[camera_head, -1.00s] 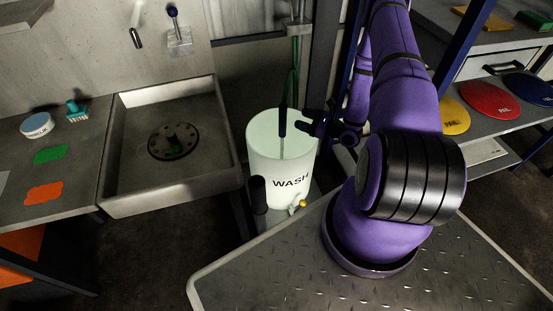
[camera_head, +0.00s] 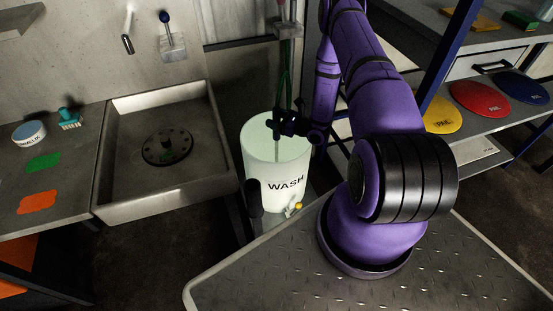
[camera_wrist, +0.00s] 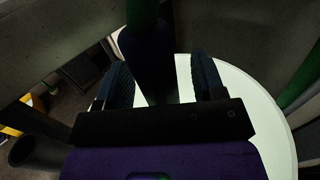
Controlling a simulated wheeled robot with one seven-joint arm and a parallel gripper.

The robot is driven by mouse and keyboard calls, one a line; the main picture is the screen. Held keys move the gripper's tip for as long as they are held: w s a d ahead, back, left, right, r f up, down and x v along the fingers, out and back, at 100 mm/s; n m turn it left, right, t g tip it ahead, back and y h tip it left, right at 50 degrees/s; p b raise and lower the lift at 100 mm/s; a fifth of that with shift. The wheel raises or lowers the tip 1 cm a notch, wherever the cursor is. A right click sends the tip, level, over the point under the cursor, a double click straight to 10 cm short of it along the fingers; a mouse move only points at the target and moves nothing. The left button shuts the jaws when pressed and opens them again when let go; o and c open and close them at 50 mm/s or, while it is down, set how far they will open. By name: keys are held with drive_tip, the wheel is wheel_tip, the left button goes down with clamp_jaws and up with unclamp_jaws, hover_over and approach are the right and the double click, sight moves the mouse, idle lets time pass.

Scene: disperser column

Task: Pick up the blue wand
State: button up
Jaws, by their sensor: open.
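A slender wand (camera_head: 277,149) stands upright in the white WASH bucket (camera_head: 259,165), with a green hose rising above it. In the head view its grip is mostly hidden by my gripper (camera_head: 286,123). In the wrist view the wand's dark, bluish grip (camera_wrist: 148,52) rises between the two fingers of my gripper (camera_wrist: 162,82), its green end at the top edge. The fingers are open, one on each side of it. I cannot tell whether either finger touches it.
A grey sink (camera_head: 123,117) lies left of the bucket. A blue-knobbed fixture (camera_head: 172,42) is on the wall behind. A dark post (camera_head: 254,198) and a small yellow-tipped tap (camera_head: 294,207) are at the bucket's front. Shelves with coloured discs (camera_head: 480,98) stand at right.

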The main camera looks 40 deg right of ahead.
drive_tip(key=shift+w+a, duration=0.3)
drive_tip(key=shift+w, duration=0.25)
drive_tip(key=c, duration=1.1)
drive_tip(key=shift+r, duration=0.1)
wheel_tip(320, 180, up, 10)
drive_tip(key=shift+f, duration=0.1)
